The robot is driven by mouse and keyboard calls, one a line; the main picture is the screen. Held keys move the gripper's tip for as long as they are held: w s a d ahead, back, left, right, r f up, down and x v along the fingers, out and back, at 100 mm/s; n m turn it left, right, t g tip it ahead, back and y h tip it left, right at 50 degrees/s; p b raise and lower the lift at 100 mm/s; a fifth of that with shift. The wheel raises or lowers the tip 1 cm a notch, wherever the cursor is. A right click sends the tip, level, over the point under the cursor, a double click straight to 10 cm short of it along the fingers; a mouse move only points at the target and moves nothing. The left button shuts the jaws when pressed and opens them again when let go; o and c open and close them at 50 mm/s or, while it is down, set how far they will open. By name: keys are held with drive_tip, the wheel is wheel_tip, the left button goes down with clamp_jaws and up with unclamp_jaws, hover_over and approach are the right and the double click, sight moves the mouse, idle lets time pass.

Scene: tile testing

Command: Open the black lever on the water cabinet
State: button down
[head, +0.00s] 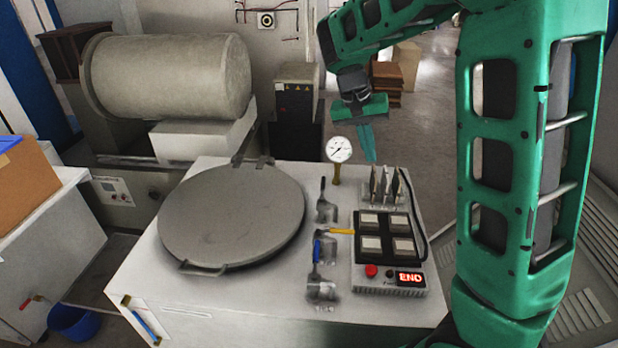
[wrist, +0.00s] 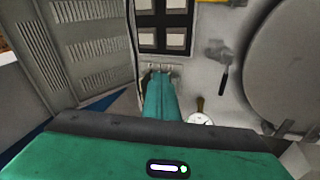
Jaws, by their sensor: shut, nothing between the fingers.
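The white water cabinet (head: 210,310) has a large round grey lid on top. The black lever (head: 322,190) stands on the cabinet top, right of the lid, with its handle raised. It also shows in the wrist view (wrist: 223,80), right of my fingers. A yellow lever (head: 341,231) and a blue lever (head: 317,250) sit nearer the front in the same row. My gripper (head: 371,160) is shut and empty, with its green fingers pointing down above the cabinet's back right edge, to the right of and apart from the black lever. In the wrist view the closed fingers (wrist: 159,82) point toward the panel.
A pressure gauge (head: 338,150) on a brass stem rises between my gripper and the lid, behind the black lever. A rack of upright plates (head: 384,187) and a control box with square pads and a lit END display (head: 411,278) stand right of the levers.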

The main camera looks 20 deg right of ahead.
drive_tip(key=t+h, duration=0.1)
drive_tip(key=h, duration=0.1)
hover_over(323, 189)
drive_tip(key=a, duration=0.2)
wheel_tip(323, 189, down, 3)
drive_tip(key=w+a+f+t, duration=0.1)
drive_tip(key=w+a+f, duration=0.2)
drive_tip(key=a, duration=0.6)
drive_tip(key=shift+w+n+h, duration=0.4)
drive_tip(key=shift+w, duration=0.3)
drive_tip(key=shift+f, duration=0.1)
drive_tip(key=x, duration=1)
drive_tip(key=shift+w, duration=0.1)
drive_tip(key=shift+s+d+f, duration=0.1)
drive_tip(key=shift+s+d, duration=0.15)
drive_tip(key=shift+d, duration=0.35)
drive_tip(key=shift+s+d+f, duration=0.15)
drive_tip(key=shift+s+d, duration=0.1)
drive_tip(key=shift+d, duration=0.35)
drive_tip(key=shift+s+d+f, duration=0.1)
drive_tip(key=shift+s+d, duration=0.15)
drive_tip(key=shift+d, duration=0.4)
drive_tip(key=shift+a, duration=0.15)
